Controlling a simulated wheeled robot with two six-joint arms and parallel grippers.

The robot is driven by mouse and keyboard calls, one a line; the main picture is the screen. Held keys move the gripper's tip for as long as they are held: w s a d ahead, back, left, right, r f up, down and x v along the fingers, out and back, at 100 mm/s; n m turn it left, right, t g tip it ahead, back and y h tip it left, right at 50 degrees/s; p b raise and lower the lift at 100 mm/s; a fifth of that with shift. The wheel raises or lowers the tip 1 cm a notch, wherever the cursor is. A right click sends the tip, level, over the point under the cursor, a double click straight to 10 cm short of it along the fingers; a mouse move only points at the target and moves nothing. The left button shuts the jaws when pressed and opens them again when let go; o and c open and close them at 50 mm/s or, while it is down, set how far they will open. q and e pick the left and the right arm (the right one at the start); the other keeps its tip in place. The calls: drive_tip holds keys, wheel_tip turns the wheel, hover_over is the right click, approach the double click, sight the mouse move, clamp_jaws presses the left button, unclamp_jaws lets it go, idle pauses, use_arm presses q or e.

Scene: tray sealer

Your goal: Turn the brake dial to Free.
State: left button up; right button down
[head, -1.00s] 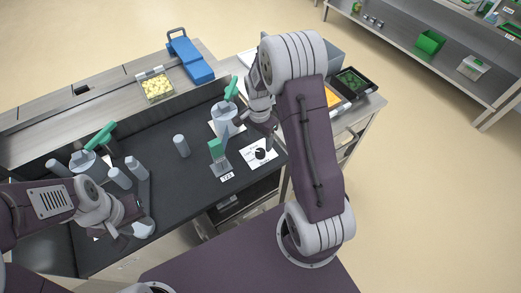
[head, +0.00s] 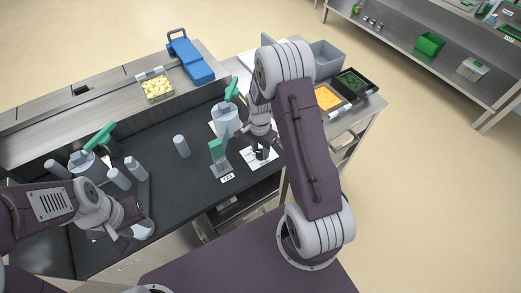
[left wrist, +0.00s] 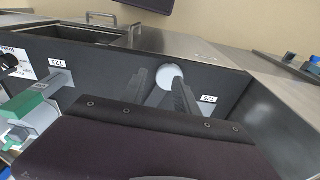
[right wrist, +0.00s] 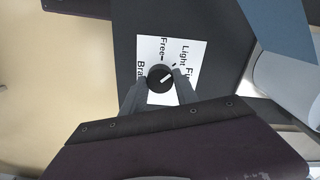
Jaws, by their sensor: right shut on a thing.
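The brake dial (right wrist: 159,78) is a round black knob with a white pointer line, on a white label card (right wrist: 150,97). The card also shows in the head view (head: 272,163). In the right wrist view the pointer slants up and right, toward the word Light. The word Free is printed just above the knob; other words are partly cut off or covered. My right gripper (right wrist: 158,83) is down at the dial with a finger on each side, shut on it. My left gripper (left wrist: 158,88) is open and empty above the left part of the counter.
A grey post with a green block (head: 217,152) stands just left of the dial card. A pale cylinder with a green handle (head: 226,118) stands behind it. A grey cylinder (head: 181,146) stands further left. The dial card lies near the counter's front right edge.

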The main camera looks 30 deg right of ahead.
sight(260, 152)
drive_tip(key=shift+r, duration=0.1)
drive_tip(key=n+p, duration=0.2)
drive_tip(key=n, duration=0.2)
drive_tip(key=n+p, duration=0.1)
drive_tip(key=n, duration=0.3)
drive_tip(key=shift+n, duration=0.3)
drive_tip(key=shift+n+p, duration=0.3)
idle(0.3)
drive_tip(key=c, duration=0.9)
unclamp_jaws()
drive_tip(key=shift+c, duration=0.2)
wheel_tip(260, 152, up, 9)
drive_tip(key=shift+p, duration=0.35)
